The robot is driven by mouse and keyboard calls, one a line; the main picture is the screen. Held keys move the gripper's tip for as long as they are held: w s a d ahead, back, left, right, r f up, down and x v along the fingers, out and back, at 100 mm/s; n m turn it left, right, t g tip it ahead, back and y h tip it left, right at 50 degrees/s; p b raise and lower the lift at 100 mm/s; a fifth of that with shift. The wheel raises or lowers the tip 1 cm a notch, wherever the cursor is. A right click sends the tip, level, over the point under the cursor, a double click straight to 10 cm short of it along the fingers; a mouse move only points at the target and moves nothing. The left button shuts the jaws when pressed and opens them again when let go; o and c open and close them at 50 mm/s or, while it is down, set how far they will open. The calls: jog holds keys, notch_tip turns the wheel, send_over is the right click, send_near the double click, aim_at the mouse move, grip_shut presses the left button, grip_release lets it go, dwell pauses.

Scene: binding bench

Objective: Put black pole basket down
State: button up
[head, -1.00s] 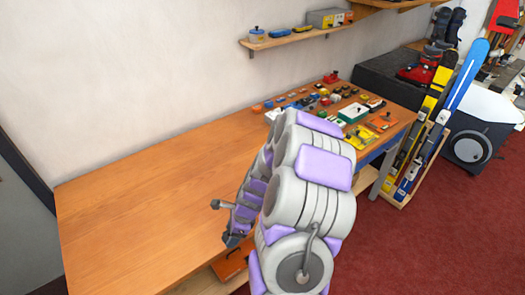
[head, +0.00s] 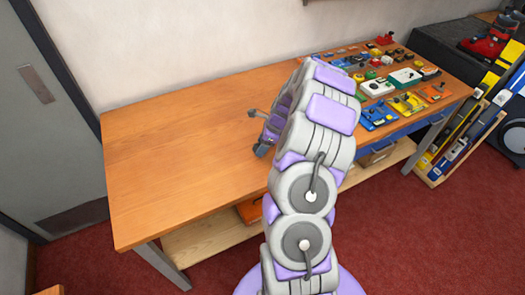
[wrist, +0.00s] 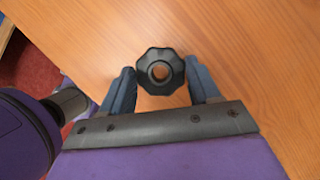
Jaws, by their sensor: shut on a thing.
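In the wrist view the black pole basket (wrist: 176,73) is a small ring with a scalloped edge and a round hole in its middle. My gripper (wrist: 159,70) is shut on it, with one dark blue finger against each side. Behind it is the bare wooden top of the bench (head: 185,130). I cannot tell whether the basket touches the wood or hangs just above it. In the head view my arm reaches over the front edge of the bench, and its links hide the basket.
Several tools and small parts, including a yellow one (head: 406,104) and a white box (head: 377,87), crowd the bench's right end. The left half is bare. A rack with skis (head: 455,140) stands at the right. A grey door (head: 45,110) is at the left.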

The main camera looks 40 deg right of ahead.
jog(key=shift+w+d+f, duration=0.2)
jog(key=shift+d, duration=0.2)
jog(key=d+f, duration=0.1)
jog(key=d+f+b, duration=0.1)
jog(key=f, duration=0.1)
jog(key=shift+d+f, duration=0.1)
jog(key=shift+f, duration=0.2)
jog(key=shift+a+f+b, duration=0.25)
jog(key=shift+b, duration=0.1)
jog(key=shift+a+r, duration=0.3)
jog(key=shift+a, duration=0.45)
jog(key=o, duration=0.7)
jog(key=shift+d+f, duration=0.15)
jog(key=shift+d, duration=0.1)
jog(key=o, duration=0.4)
jog(key=shift+d+f, duration=0.2)
jog(key=shift+d, duration=0.3)
jog(key=shift+a, duration=0.35)
jog(key=shift+s, duration=0.1)
